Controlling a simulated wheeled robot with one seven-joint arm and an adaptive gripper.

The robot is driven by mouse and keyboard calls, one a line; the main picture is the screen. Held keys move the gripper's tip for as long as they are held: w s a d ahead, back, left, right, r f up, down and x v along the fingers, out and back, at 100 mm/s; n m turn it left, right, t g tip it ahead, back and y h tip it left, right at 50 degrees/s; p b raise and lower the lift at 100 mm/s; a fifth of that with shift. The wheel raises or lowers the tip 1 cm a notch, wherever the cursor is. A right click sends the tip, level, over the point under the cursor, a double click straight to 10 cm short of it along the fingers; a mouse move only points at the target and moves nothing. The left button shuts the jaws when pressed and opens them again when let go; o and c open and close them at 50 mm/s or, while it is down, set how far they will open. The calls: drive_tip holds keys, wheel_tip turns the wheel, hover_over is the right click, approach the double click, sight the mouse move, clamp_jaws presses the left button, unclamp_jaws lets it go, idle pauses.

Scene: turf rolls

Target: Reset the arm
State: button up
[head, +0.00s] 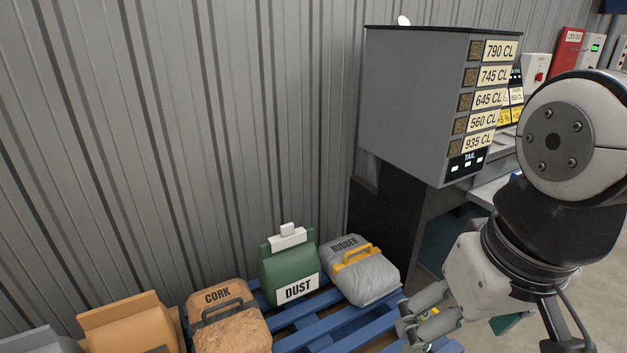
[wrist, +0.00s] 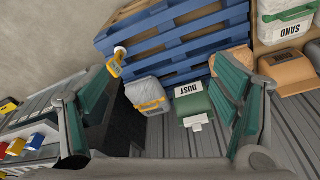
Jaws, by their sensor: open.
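My gripper (head: 425,314) is at the lower right of the head view, below the white and black arm. In the wrist view my gripper (wrist: 165,75) shows its two green-padded fingers spread wide at left and right. No bag is between the pads. A grey RUBBER bag (head: 362,275) with a yellow handle, a green DUST bag (head: 288,266) and a brown CORK bag (head: 229,325) stand on the blue pallet (head: 330,324). The RUBBER bag (wrist: 148,92) and DUST bag (wrist: 192,100) appear beyond the fingers in the wrist view.
A grey cabinet (head: 415,95) with CL number labels stands behind the arm. An orange-brown bag (head: 130,325) is at lower left. A SAND bag (wrist: 285,22) is at upper right in the wrist view. A small yellow item (wrist: 115,66) shows by the left finger; contact is unclear.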

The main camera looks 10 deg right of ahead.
drive_tip(key=shift+s+a+f+n, duration=0.1)
drive_tip(key=shift+s+a+n, duration=0.1)
drive_tip(key=shift+s, duration=0.25)
drive_tip(key=shift+s+a+f+n, duration=0.1)
drive_tip(key=shift+s+n, duration=0.1)
drive_tip(key=shift+s, duration=0.25)
drive_tip(key=shift+r, duration=0.2)
wheel_tip(320, 180, up, 9)
drive_tip(key=t+p, duration=0.2)
drive_tip(key=p, duration=0.5)
drive_tip(key=shift+p, duration=0.35)
